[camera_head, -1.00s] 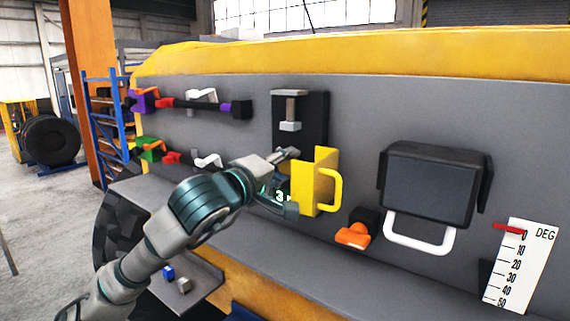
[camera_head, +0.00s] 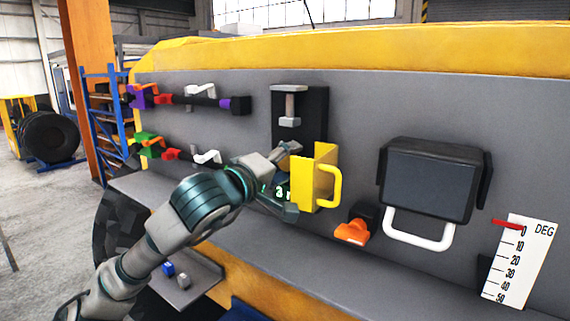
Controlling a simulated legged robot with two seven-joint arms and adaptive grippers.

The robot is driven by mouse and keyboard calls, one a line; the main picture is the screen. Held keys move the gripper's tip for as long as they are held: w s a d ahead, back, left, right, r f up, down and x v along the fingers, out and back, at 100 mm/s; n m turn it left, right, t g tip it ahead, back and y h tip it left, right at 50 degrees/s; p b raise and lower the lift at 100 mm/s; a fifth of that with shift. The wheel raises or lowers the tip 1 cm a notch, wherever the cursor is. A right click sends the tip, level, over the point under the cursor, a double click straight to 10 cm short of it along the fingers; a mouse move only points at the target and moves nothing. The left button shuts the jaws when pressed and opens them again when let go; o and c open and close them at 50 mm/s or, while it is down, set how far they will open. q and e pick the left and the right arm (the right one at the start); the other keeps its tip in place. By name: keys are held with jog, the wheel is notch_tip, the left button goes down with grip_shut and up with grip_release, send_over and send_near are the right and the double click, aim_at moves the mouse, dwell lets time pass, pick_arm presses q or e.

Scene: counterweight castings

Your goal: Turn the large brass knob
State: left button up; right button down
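I cannot make out a brass knob in the head view. My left gripper (camera_head: 291,180) reaches the panel just left of a yellow box with a yellow loop handle (camera_head: 325,186). Its two fingers are spread, one up and one down, with a gap between them. Whether the lower finger touches the box is unclear. Small green lit characters (camera_head: 281,191) show between the fingers, partly covered. The gripper and wrist hide the panel behind them. My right gripper is not in view.
Coloured levers (camera_head: 190,101) line the left. A shelf (camera_head: 195,281) holds small blocks.

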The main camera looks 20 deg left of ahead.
pick_arm(q)
jog(key=shift+r, duration=0.1)
jog(key=v, duration=1.2)
jog(key=shift+a, duration=0.2)
jog(key=shift+w+d, duration=0.1)
